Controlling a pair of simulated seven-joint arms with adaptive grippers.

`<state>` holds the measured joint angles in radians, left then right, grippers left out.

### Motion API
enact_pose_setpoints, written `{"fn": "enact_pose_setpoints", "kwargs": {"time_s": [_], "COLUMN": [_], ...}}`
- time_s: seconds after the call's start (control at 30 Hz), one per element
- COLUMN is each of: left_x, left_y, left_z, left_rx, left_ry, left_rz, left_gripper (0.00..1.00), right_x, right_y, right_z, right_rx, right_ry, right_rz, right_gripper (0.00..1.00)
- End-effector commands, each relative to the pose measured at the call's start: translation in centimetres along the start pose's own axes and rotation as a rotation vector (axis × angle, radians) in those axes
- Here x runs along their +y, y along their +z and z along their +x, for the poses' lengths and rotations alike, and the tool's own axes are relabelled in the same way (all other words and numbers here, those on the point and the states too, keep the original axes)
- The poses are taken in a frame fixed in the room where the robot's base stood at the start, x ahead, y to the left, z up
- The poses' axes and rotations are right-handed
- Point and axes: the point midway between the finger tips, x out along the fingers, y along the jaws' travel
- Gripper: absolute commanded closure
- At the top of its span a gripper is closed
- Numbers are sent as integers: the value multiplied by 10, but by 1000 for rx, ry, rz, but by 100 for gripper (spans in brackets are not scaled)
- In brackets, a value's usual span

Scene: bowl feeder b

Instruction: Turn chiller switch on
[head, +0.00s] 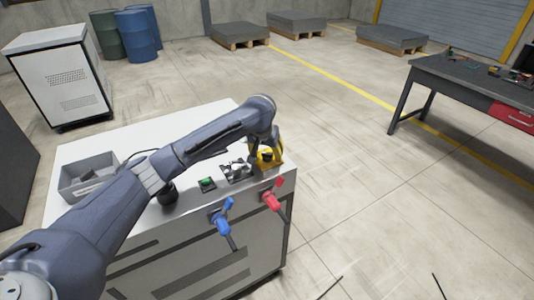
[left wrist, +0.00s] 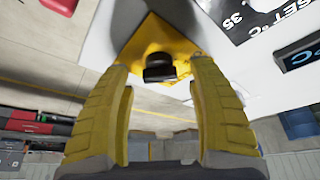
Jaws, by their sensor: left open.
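The chiller switch, a black knob (left wrist: 160,68) on a yellow plate (left wrist: 158,36), shows in the left wrist view at the upper middle. In the head view the yellow plate (head: 275,158) is at the right end of the white cabinet top, partly hidden by my gripper. My left gripper (left wrist: 160,72) is open, with one yellow finger on each side of the knob and visible gaps between. I cannot tell its exact height over the knob. In the head view my left gripper (head: 260,152) is over the switch. My right gripper is not in view.
The floor to the right is clear up to a workbench (head: 455,80).

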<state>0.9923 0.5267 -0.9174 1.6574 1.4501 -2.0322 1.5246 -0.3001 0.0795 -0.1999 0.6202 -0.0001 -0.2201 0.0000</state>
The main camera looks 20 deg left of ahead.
Motion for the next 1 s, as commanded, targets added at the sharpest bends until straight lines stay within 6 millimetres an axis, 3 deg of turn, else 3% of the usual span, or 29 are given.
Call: {"fn": "enact_pose_setpoints", "kwargs": {"time_s": [0.43, 0.9, 1.0], "left_x": [0, 0, 0], "left_y": [0, 0, 0], "left_z": [4, 4, 4], "left_rx": [0, -1, -1], "left_ry": [0, 0, 0], "left_rz": [0, 0, 0], "left_gripper": [41, 96, 100], "right_x": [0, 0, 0], "right_y": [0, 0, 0], "right_z": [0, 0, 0], "right_rx": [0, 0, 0], "right_ry": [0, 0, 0], "right_rz": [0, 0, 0], "right_gripper": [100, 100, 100]}}
